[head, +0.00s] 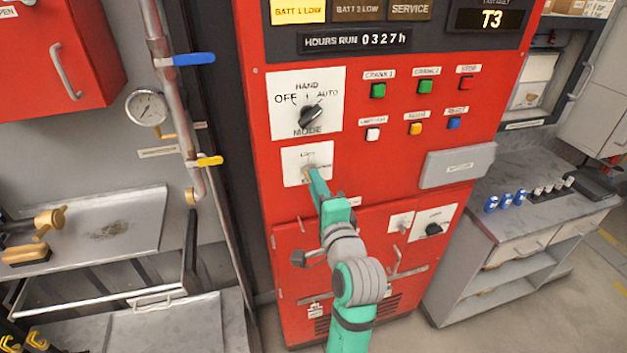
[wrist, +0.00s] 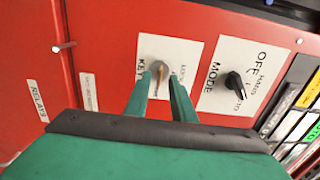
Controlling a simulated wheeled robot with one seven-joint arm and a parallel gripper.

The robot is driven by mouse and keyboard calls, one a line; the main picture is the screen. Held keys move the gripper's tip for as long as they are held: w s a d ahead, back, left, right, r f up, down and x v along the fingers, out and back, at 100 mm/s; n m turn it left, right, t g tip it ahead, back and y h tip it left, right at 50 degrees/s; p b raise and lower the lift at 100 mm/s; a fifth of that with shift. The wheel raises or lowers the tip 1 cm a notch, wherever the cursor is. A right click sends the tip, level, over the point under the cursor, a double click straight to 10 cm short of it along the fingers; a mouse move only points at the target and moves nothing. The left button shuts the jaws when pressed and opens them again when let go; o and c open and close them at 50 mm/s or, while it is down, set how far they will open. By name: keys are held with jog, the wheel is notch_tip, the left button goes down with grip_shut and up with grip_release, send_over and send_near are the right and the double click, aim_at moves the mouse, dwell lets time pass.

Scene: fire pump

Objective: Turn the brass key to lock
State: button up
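The brass key (wrist: 158,80) sits in a round metal lock on a white plate marked KEY and LOCK, on the red cabinet front. In the head view the key plate (head: 292,160) is below the MODE plate, and the key is mostly hidden by my gripper (head: 311,173). In the wrist view my gripper's two green fingers (wrist: 162,70) reach to the key, one on each side of it. They are close together around the key. I cannot tell whether they press on it.
The black MODE knob (head: 312,116) is just above the key plate. Push buttons (head: 425,87) are to the right, with a grey box (head: 458,164) below them. A pipe with a blue lever (head: 194,59) stands left of the cabinet. A counter (head: 530,210) is at the right.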

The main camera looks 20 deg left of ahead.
jog(key=shift+x, duration=1.15)
grip_shut()
jog(key=shift+d+n, duration=0.1)
jog(key=shift+n, duration=8.8)
